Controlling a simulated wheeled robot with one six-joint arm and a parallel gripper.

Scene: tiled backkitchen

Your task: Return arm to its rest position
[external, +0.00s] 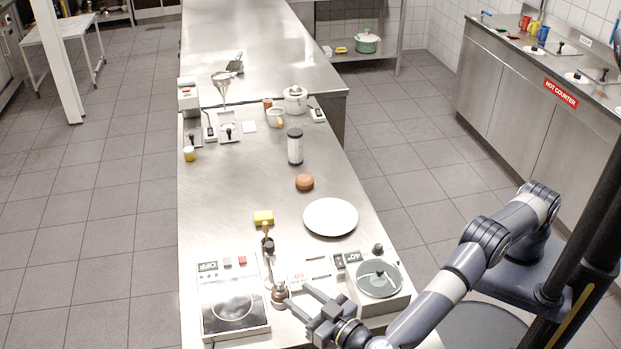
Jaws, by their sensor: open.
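My gripper (305,302) is open, with its two dark fingers spread over the near end of the steel counter (240,180). It is between the left hot plate unit (234,306) and the right round-plate unit (378,279). A small brown and metal object (278,294) stands right by the fingertips; I cannot tell whether they touch it. My arm reaches in from the right, low and bent, with its base beside the counter.
A white plate (330,217), yellow sponge (263,217), brown round item (304,182) and dark-topped jar (295,146) stand on the counter. A white lidded pot (295,99) is farther back. Tiled floor (420,160) is open between this counter and the hot counter (530,110).

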